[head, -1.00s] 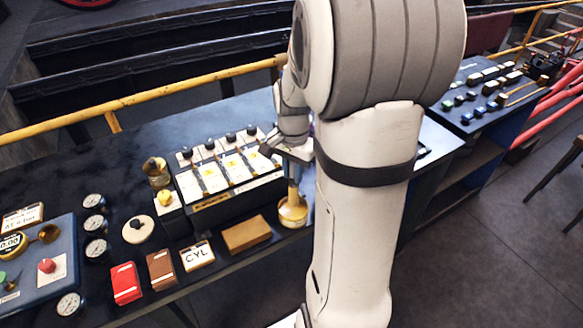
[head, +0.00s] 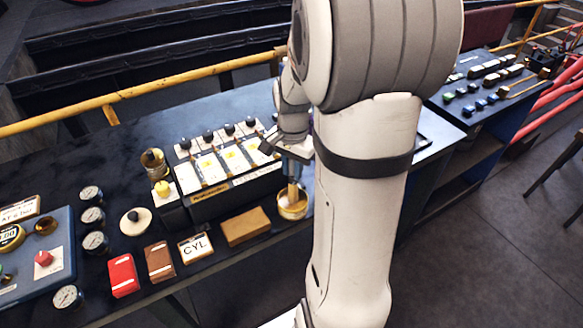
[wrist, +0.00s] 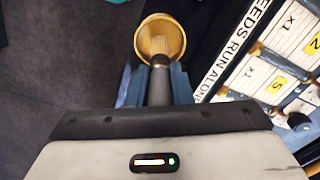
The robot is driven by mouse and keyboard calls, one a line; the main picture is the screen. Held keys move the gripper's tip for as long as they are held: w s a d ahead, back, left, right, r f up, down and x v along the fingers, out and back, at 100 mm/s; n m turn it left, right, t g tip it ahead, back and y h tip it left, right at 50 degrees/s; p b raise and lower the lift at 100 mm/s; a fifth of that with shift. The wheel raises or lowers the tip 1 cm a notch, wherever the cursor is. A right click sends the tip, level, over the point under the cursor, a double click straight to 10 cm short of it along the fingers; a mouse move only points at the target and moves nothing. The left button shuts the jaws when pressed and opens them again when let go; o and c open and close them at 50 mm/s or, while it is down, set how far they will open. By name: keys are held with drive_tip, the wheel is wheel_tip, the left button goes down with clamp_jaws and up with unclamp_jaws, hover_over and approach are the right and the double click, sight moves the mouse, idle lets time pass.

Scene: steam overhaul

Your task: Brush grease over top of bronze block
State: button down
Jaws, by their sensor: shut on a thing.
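My gripper (head: 291,163) is shut on a brush (wrist: 159,82) and points down over a round brass pot (head: 292,208) at the bench's front edge. The blue fingers (wrist: 157,88) flank the dark handle in the wrist view. The brush's pale bristle end (head: 292,190) is at the pot's mouth; I cannot tell how deep it sits. The pot's golden inside (wrist: 160,28) also shows in the wrist view. The bronze block (head: 246,226), a flat tan-brown rectangle, lies on the bench just left of the pot, its top bare of other things.
Behind the block stands a panel with several black knobs and white cards (head: 228,160). Left of it lie a CYL label (head: 196,247), a brown block (head: 160,262) and a red block (head: 123,275). Several gauges (head: 94,243) stand farther left. A yellow rail (head: 140,92) runs behind.

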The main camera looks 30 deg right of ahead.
drive_tip(key=shift+f+b, duration=0.45)
drive_tip(key=shift+f, duration=0.15)
idle(1.2)
drive_tip(key=shift+r, duration=0.1)
drive_tip(key=shift+r+p, duration=2.6)
drive_tip(key=shift+r, duration=0.9)
drive_tip(key=shift+s+f, duration=0.1)
